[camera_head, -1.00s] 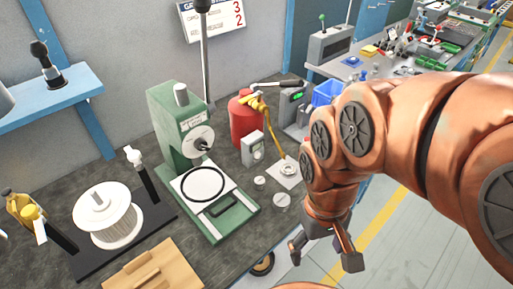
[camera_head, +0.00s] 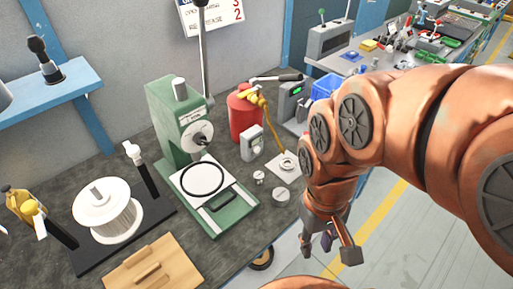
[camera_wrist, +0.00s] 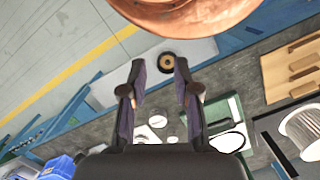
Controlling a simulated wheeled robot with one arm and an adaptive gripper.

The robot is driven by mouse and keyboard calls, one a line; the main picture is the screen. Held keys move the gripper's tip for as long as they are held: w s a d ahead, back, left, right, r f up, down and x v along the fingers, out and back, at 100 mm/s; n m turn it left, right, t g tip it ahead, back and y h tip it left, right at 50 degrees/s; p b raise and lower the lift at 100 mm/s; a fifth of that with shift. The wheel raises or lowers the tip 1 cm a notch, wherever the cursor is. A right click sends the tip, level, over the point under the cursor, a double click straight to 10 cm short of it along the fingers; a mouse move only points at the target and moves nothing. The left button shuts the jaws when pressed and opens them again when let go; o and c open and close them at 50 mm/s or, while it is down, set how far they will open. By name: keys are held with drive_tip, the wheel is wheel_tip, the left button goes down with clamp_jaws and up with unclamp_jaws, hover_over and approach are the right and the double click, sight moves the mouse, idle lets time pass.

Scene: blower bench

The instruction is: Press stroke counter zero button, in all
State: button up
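A small pale grey box with a little display (camera_head: 251,142) stands on the dark bench, right of the green press; it may be the stroke counter. No zero button can be made out on it. A darker grey unit with a green-lit display (camera_head: 293,101) stands behind it, beside the red cylinder. My gripper (camera_head: 328,247) hangs beyond the bench's front edge, right of and apart from both. In the wrist view my gripper (camera_wrist: 159,68) is open, with nothing between its two fingers.
The green press (camera_head: 175,120) has a white plate and black ring on its base. A red cylinder (camera_head: 243,118) with a yellow hose and small metal discs (camera_head: 281,196) are near the pale box. A spool (camera_head: 107,212) and wooden board (camera_head: 153,267) are at left.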

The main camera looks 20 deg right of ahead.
clamp_jaws()
idle(1.2)
